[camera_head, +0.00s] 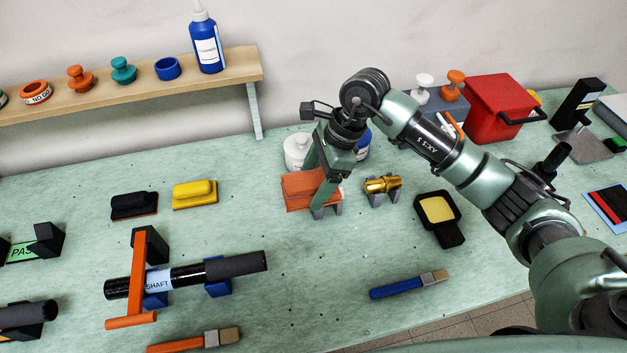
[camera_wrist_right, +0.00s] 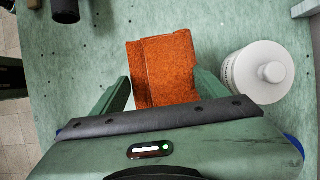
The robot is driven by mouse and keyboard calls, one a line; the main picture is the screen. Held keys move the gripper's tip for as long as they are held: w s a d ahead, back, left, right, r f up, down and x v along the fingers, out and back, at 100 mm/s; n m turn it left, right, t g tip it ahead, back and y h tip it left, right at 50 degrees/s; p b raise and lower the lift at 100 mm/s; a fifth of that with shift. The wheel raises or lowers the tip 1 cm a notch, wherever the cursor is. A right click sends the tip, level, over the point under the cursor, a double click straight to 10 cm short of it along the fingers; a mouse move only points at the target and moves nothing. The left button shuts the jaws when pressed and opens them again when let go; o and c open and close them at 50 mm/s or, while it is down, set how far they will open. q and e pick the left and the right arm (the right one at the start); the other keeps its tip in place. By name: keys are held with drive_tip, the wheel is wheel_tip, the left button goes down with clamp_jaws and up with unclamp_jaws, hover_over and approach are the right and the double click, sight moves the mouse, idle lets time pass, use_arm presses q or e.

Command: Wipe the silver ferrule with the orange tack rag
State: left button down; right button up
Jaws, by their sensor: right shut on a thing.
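My right gripper (camera_head: 322,180) is shut on the orange tack rag (camera_head: 300,190), a rough folded cloth. The rag sits at a small grey stand (camera_head: 318,212), whose feet show below it. In the right wrist view the rag (camera_wrist_right: 163,68) lies between the two green fingers of the gripper (camera_wrist_right: 160,92). I cannot make out the silver ferrule; the rag and fingers cover the top of the stand. A gold ferrule (camera_head: 382,184) rests on a similar stand to the right. My left gripper is not in view.
A white jar (camera_head: 297,150) stands just behind the rag; it also shows in the right wrist view (camera_wrist_right: 258,72). A black tray with a yellow pad (camera_head: 437,210) lies right of the gold ferrule. Bench surface in front of the stand is clear down to a blue brush (camera_head: 398,287).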

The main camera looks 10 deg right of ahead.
drive_tip(key=o, duration=1)
drive_tip(key=shift+r, duration=0.35)
drive_tip(key=c, duration=0.8)
drive_tip(key=shift+c, duration=0.2)
drive_tip(key=shift+f, duration=0.1)
drive_tip(key=shift+d, duration=0.1)
